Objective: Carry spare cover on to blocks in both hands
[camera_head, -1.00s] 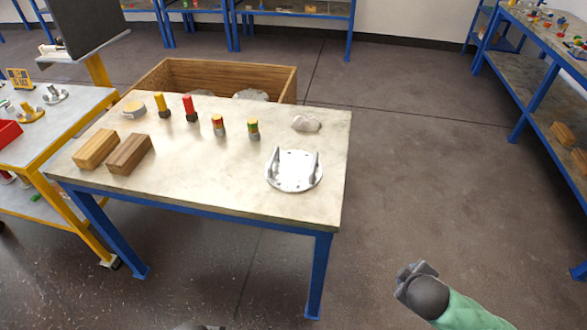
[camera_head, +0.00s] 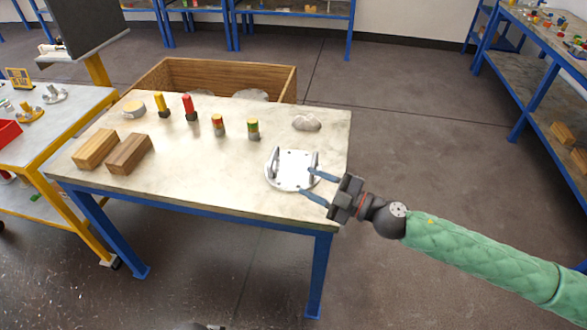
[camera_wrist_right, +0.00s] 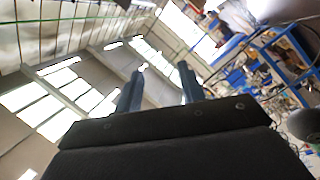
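The spare cover (camera_head: 290,175), a round silver plate with two upright handles, lies flat near the table's right front corner. Two wooden blocks, one lighter (camera_head: 95,149) and one darker (camera_head: 129,154), lie side by side at the table's left. My right gripper (camera_head: 306,182) comes in from the right with its fingers spread. Its fingertips overlap the cover's right edge in the head view, close to the right handle; I cannot tell whether they touch. In the right wrist view the open fingers (camera_wrist_right: 160,72) have nothing visible between them. My left gripper is not in view.
On the table (camera_head: 215,185) stand a yellow piece (camera_head: 160,104), a red piece (camera_head: 190,106) and two banded pieces (camera_head: 218,125) (camera_head: 253,129). A pale lump (camera_head: 306,123) lies behind the cover. A wooden crate (camera_head: 285,84) is behind the table. The middle of the tabletop is clear.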

